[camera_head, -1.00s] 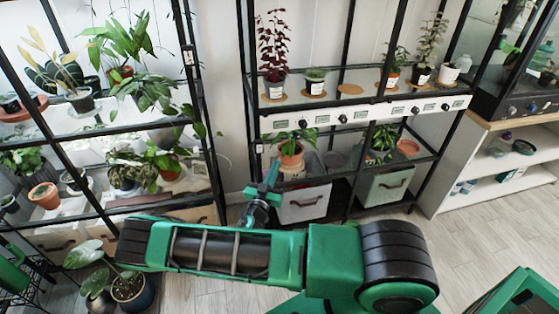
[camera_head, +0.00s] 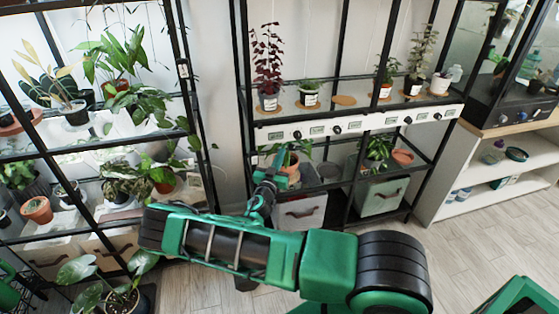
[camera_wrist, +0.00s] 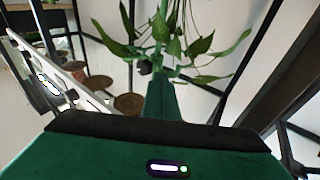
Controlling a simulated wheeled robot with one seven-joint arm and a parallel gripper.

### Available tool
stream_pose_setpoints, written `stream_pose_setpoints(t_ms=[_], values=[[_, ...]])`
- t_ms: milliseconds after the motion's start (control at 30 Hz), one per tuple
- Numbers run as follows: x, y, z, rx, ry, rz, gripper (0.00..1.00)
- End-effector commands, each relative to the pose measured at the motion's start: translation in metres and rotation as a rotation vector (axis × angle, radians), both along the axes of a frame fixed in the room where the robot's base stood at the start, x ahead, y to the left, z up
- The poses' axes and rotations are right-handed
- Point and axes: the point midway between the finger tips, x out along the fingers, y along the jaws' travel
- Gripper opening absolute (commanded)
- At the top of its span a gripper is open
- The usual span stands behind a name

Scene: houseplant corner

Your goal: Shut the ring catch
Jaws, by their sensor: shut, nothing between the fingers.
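My gripper (camera_head: 279,158) is in front of the middle rack, just below its white strip, and overlaps the potted plant (camera_head: 291,163) there. In the wrist view its green fingers (camera_wrist: 162,80) are together with nothing held. A small dark part (camera_wrist: 145,67) shows beside the fingertips; I cannot tell what it is or whether they touch. I cannot make out the ring catch for certain in either view.
The white strip (camera_head: 352,126) with dark knobs runs along the rack's upper shelf. Trailing green leaves (camera_wrist: 200,45) hang close beyond the fingertips. Black rack posts (camera_head: 243,90) stand near my arm. A grey bin (camera_head: 302,213) is below. The floor (camera_head: 460,250) at right is clear.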

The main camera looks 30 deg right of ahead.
Motion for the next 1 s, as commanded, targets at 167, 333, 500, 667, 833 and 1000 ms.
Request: stream_pose_setpoints(t_ms=[167, 333, 500, 667, 833, 1000], values=[[0.000, 0.000, 0.000, 0.000, 0.000, 0.000, 0.00], [-0.002, -0.004, 0.000, 0.001, 0.000, -0.002, 0.00], [-0.005, -0.015, 0.000, 0.001, 0.000, -0.002, 0.00], [-0.006, -0.017, 0.000, 0.001, 0.001, 0.000, 0.00], [-0.006, -0.017, 0.000, 0.001, 0.001, 0.001, 0.00], [-0.009, -0.013, -0.002, 0.001, 0.002, 0.001, 0.00]])
